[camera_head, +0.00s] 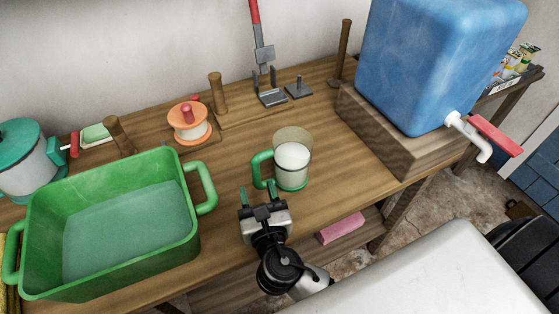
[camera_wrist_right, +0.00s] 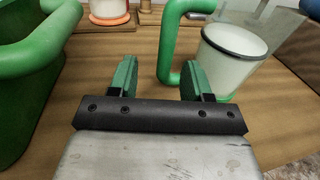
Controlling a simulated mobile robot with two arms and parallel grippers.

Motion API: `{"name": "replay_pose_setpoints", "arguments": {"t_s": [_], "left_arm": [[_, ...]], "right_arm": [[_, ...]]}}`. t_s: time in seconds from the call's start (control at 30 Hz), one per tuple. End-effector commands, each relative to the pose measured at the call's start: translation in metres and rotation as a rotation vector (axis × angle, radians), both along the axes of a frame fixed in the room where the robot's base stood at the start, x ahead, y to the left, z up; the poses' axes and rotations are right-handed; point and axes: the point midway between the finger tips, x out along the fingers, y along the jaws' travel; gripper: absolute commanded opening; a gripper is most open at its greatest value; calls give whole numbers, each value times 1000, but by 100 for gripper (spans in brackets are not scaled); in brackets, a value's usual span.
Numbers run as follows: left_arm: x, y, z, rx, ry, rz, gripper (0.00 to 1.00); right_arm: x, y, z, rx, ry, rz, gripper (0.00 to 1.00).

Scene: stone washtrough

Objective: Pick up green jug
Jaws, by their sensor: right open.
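The green jug (camera_head: 291,178) stands upright on the wooden bench. It has a green handle (camera_head: 261,170) on its left side, a green base, a see-through upper part and whitish contents. In the right wrist view the jug's handle (camera_wrist_right: 167,45) rises just beyond the fingers, nearer the right one, and the pale body (camera_wrist_right: 232,68) is to the right. My right gripper (camera_head: 259,191) is open and empty, with green fingertips, in front of the handle. Its two fingers also show in the right wrist view (camera_wrist_right: 160,78). I cannot tell whether they touch the handle. My left gripper is not in view.
A green basin (camera_head: 110,268) of water stands left of the gripper. An orange-and-white spool (camera_head: 190,124) and wooden pegs (camera_head: 216,92) are behind. A blue tank (camera_head: 436,65) with a tap (camera_head: 470,135) stands right on a wooden block. Bare bench lies around the jug.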

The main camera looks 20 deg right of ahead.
Motion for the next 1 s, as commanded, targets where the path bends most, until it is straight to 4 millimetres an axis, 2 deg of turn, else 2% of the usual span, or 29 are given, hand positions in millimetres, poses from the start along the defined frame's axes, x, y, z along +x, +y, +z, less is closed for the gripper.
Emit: {"name": "replay_pose_setpoints", "arguments": {"t_s": [0.1,0.2,0.53,0.83,1.0], "left_arm": [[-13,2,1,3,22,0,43],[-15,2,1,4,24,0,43],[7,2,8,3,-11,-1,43],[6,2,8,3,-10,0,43],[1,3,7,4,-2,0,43]], "right_arm": [[13,-2,1,0,-1,0,49],[19,-4,1,0,-1,0,49],[61,-17,2,0,0,0,49],[66,-18,1,0,2,1,49],[66,-18,1,1,1,1,24]]}}
